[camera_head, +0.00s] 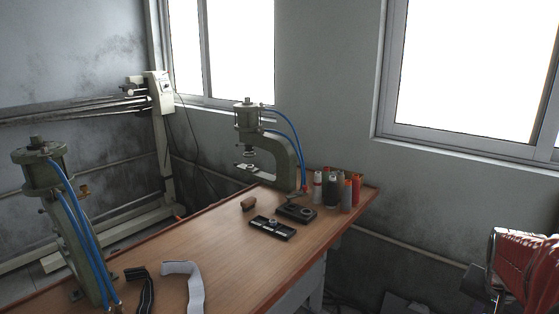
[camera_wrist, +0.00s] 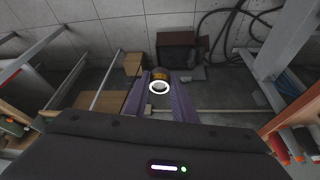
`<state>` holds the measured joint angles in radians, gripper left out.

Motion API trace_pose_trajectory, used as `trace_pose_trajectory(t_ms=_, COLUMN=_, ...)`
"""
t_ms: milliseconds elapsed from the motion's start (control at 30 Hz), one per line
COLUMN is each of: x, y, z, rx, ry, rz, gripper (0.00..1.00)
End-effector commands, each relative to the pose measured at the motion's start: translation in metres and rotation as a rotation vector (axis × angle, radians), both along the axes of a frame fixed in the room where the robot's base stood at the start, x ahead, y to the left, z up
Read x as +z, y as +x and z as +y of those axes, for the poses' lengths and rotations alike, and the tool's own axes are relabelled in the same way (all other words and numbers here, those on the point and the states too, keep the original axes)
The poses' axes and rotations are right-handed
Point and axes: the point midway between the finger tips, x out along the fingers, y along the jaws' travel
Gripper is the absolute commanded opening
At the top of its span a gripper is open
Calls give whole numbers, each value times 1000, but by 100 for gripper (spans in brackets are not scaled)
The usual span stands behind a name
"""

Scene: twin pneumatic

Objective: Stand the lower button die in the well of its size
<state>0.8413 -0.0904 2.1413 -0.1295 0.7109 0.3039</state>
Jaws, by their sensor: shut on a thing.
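My gripper (camera_wrist: 159,101) shows only in the wrist view, with its two purple fingers shut on a small round die (camera_wrist: 159,88). The die has a bright white ring on its near face and a dark centre. A brownish, rounded part shows just beyond it. In the head view two dark holders lie on the wooden table: a long one (camera_head: 260,231) in front with small pieces on it, and a block (camera_head: 286,209) behind it with a round piece on top. I cannot make out which well is which size.
On the table (camera_head: 225,255) stand a far green press (camera_head: 287,155), a near green press (camera_head: 83,235) and several thread spools (camera_head: 333,191). A small brown piece (camera_head: 248,204) and a pale strap (camera_head: 188,282) lie there too. The middle is clear.

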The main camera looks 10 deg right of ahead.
Motion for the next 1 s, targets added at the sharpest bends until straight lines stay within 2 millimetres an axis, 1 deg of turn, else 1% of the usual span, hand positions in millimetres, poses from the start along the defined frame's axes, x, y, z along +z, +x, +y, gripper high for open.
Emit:
trace_pose_trajectory(t_ms=133, x=1, y=2, z=-3, rx=21, ry=0, rz=-1, gripper=0)
trace_pose_trajectory(t_ms=267, x=6, y=8, z=-10, rx=55, ry=-2, rz=-1, gripper=0)
trace_pose_trajectory(t_ms=367, x=6, y=17, z=-14, rx=88, ry=0, rz=0, gripper=0)
trace_pose_trajectory(t_ms=533, x=0, y=44, z=-5, rx=167, ry=1, rz=0, gripper=0)
trace_pose_trajectory(t_ms=667, x=-6, y=65, z=6, rx=227, ry=1, rz=0, gripper=0)
trace_pose_trajectory(t_ms=767, x=-11, y=85, z=18, rx=284, ry=0, rz=1, gripper=0)
trace_pose_trajectory(t_ms=867, x=-19, y=108, z=36, rx=349, ry=1, rz=1, gripper=0)
trace_pose_trajectory(t_ms=1000, x=-30, y=140, z=65, rx=444, ry=2, rz=1, gripper=0)
